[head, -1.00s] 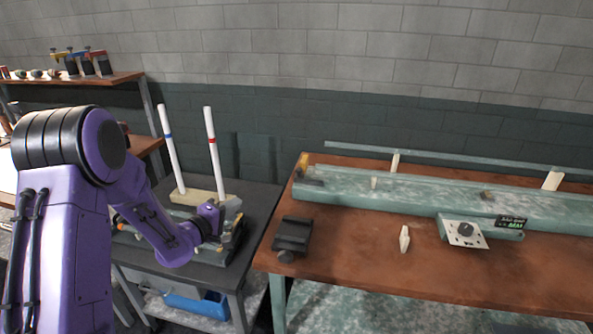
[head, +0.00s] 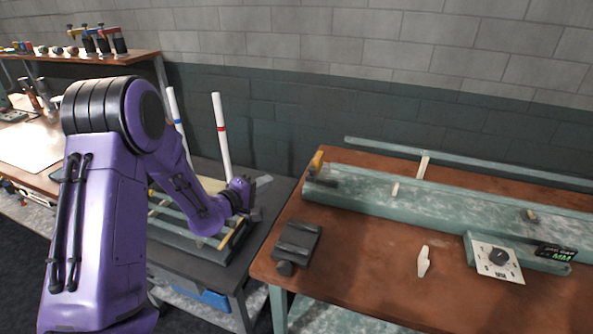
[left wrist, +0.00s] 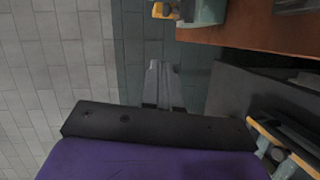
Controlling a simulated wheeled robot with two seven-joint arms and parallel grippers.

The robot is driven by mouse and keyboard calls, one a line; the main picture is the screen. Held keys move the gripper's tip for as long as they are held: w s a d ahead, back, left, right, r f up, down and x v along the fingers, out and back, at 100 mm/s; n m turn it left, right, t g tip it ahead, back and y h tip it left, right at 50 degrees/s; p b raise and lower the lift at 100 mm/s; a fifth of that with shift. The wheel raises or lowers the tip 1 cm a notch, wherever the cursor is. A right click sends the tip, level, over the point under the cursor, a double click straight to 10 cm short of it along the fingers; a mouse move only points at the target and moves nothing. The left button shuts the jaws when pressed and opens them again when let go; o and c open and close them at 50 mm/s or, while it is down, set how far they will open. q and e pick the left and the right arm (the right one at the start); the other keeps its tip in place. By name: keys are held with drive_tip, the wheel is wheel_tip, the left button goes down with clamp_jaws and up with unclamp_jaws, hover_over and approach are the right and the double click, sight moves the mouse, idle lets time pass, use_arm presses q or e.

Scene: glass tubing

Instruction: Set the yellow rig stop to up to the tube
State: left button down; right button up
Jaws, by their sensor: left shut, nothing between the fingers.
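A yellow stop (head: 317,160) sits at the left end of the long green rig (head: 430,205) on the brown bench. It also shows at the top of the left wrist view (left wrist: 163,10). Two white tubes stand upright on the dark side table, one with a blue band (head: 175,120) and one with a red band (head: 221,135). No tube is visible on the rig. My left gripper (head: 264,181) is shut and empty over the side table, left of the yellow stop and apart from it. Its closed fingers (left wrist: 162,85) show in the left wrist view. My right gripper is out of view.
A yellow-railed frame (head: 225,238) lies on the side table under my left arm. A gap separates the tables.

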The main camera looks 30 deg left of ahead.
use_arm(q)
drive_tip(key=p, duration=0.2)
approach(315, 165)
drive_tip(key=w+a, duration=0.1)
drive_tip(key=a, duration=0.3)
drive_tip(key=shift+w+d+f+p, duration=0.15)
drive_tip(key=shift+w+d+p, duration=0.15)
drive_tip(key=shift+w+d, duration=0.4)
drive_tip(key=shift+w+d+f+p, duration=0.15)
drive_tip(key=shift+w+d+p, duration=0.15)
drive_tip(key=shift+w+d, duration=0.35)
drive_tip(key=shift+d, duration=0.1)
drive_tip(key=d, duration=0.2)
drive_tip(key=w+d, duration=0.1)
drive_tip(key=d, duration=0.1)
drive_tip(key=shift+d, duration=0.2)
drive_tip(key=shift+a, duration=0.1)
